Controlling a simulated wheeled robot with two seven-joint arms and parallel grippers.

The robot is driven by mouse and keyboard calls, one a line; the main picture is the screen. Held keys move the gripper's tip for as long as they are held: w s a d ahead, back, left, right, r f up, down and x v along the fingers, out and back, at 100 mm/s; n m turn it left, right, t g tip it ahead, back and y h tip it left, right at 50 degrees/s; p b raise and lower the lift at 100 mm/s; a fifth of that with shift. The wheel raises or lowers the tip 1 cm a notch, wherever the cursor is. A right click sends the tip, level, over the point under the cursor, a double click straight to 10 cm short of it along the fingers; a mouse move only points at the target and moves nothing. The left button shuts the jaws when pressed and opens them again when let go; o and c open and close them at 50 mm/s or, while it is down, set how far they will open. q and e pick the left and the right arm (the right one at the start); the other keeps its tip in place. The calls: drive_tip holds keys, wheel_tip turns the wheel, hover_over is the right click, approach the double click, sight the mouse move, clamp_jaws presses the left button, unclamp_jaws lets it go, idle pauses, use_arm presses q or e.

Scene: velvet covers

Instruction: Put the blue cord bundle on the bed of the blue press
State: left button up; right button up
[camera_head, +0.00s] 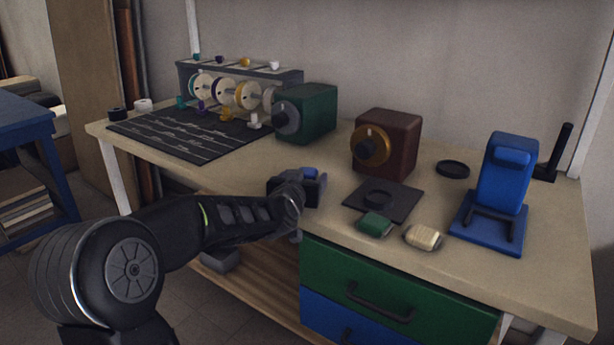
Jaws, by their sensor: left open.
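The blue press (503,183) stands at the right of the table, with its flat blue bed (478,226) low at the front and a dark U-shaped handle over it. A small blue thing, apparently the blue cord bundle (311,173), shows just past my left gripper (303,184) near the table's front edge. The gripper hides most of it. My left gripper is open, with its jaws close to or around the bundle; I cannot tell whether they touch it. My right gripper is not in view.
A green bundle (375,223) and a cream bundle (423,237) lie between my gripper and the press. A dark mat (400,201), a brown box with a dial (398,140) and a green box (313,111) stand behind. A spool rack (290,78) is back left.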

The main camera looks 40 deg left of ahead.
sight(305, 175)
use_arm(q)
drive_tip(key=shift+w+a, duration=0.25)
drive_tip(key=shift+w, duration=0.2)
drive_tip(key=shift+c, duration=0.4)
drive_tip(key=c, duration=1.5)
wheel_tip(305, 175, up, 10)
drive_tip(key=p, duration=0.5)
drive_tip(key=shift+f, duration=0.1)
